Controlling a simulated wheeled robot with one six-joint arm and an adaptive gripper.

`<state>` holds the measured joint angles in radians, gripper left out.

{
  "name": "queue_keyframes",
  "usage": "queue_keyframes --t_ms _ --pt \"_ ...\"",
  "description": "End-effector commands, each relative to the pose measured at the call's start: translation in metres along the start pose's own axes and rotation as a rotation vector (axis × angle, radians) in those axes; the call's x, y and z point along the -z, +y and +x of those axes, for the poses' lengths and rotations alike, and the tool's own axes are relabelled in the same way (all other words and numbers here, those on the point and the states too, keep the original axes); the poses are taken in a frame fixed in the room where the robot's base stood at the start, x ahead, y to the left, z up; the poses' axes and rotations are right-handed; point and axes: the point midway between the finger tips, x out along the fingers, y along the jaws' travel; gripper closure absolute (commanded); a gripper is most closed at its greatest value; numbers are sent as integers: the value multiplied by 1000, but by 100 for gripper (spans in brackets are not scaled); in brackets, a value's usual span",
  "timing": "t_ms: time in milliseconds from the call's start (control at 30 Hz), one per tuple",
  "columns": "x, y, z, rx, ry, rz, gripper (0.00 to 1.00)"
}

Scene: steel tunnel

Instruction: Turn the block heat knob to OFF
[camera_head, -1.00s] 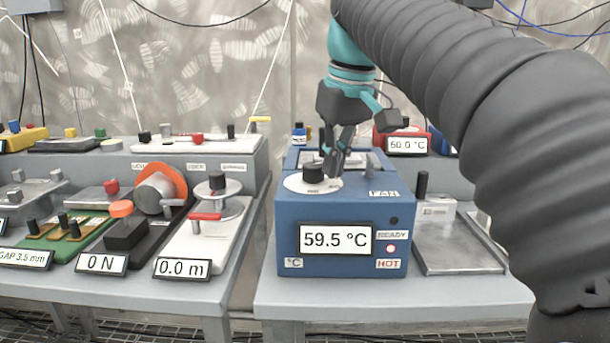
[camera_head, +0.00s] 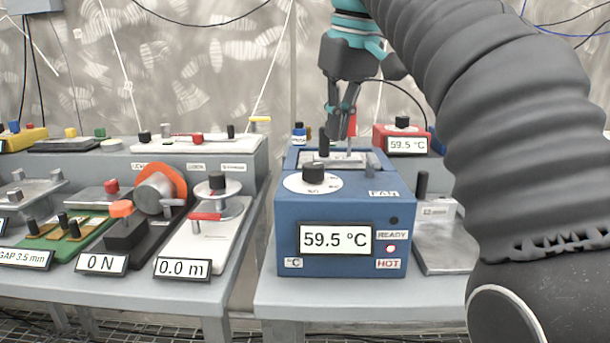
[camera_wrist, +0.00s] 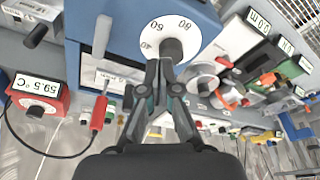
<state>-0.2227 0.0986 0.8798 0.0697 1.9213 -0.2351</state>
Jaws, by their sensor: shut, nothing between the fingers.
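The blue heater block (camera_head: 340,215) stands on the right bench, its display reading 59.5 °C. The lamp beside READY and HOT glows red. My gripper (camera_head: 341,136) is shut and empty, above and behind the knob in the head view, apart from it. In the wrist view the closed fingertips (camera_wrist: 160,66) appear just below the knob. The OFF mark is not readable.
A red thermometer box (camera_head: 403,138) reading 59.5 °C stands behind, with a cable to a red-handled probe (camera_wrist: 98,115) by the block. A metal plate stand (camera_head: 455,255) is to the right. The left bench holds several instruments, including a white 0.0 m device (camera_head: 215,235).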

Motion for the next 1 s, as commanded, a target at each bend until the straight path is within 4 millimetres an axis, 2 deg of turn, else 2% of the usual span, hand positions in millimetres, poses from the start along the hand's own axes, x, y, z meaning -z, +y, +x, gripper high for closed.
queue_keyframes --t_ms 233,433,567,800,1000 --pt "2 -7 2 4 -2 -16 100" --pt "18 -41 8 3 -11 -79 100" --pt "25 -57 6 -46 -15 52 100" --pt "22 -50 -4 -116 -2 368 100" --pt "20 -47 -5 -131 0 495 100"
